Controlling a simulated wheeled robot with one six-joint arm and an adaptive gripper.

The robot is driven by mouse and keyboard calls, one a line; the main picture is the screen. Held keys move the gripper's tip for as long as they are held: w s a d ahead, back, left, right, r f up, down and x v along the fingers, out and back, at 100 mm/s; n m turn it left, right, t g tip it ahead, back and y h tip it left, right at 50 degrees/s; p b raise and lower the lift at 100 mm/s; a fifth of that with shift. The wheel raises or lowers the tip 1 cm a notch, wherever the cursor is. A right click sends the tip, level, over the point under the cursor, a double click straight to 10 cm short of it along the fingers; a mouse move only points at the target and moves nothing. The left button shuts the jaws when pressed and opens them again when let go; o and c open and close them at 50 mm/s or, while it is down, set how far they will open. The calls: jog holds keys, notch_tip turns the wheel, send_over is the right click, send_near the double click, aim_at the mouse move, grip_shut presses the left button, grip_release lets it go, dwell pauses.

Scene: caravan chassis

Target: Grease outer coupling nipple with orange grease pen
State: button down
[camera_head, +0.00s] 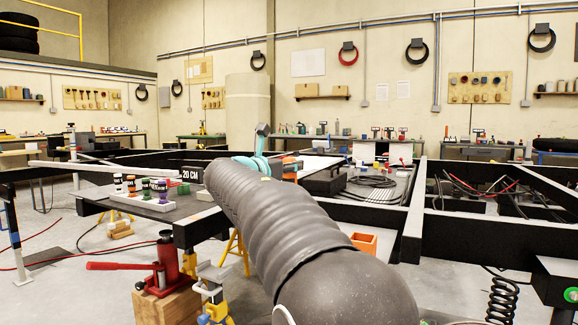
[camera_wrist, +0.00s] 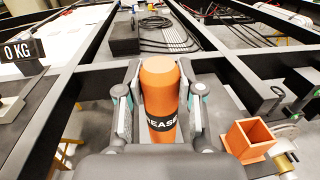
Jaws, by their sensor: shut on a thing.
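The orange grease pen (camera_wrist: 160,75) stands between the two fingers of my gripper (camera_wrist: 160,105) in the wrist view, with a black band reading "EASE" in white. My gripper is shut on it, one grey and teal finger on each side. The pen's lower end is hidden by my wrist. In the head view my arm covers most of the gripper; a bit of teal and orange (camera_head: 290,168) shows beyond it. I cannot make out the outer coupling nipple; small metal fittings (camera_wrist: 284,161) show at the lower right of the wrist view.
An orange open box (camera_wrist: 250,141) stands right of the gripper; it also shows in the head view (camera_head: 364,242). A white rack (camera_head: 152,201) with several pens sits on a dark table at left. A red jack (camera_head: 167,262) stands in front. Black chassis beams (camera_head: 413,225) and hoses (camera_wrist: 160,22) lie beyond.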

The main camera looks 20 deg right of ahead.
jog(key=shift+f+b, duration=0.5)
jog(key=shift+f, duration=0.35)
dwell(0.5)
jog(key=shift+r+p, duration=0.35)
jog(key=shift+p, duration=0.25)
dwell(1.5)
jog(key=shift+f+b, duration=0.3)
jog(key=shift+f, duration=0.05)
dwell(0.6)
jog(key=shift+r, duration=0.15)
jog(key=shift+r+p, duration=0.25)
jog(key=shift+p, duration=0.2)
dwell(0.4)
jog(key=shift+r+p, duration=2.5)
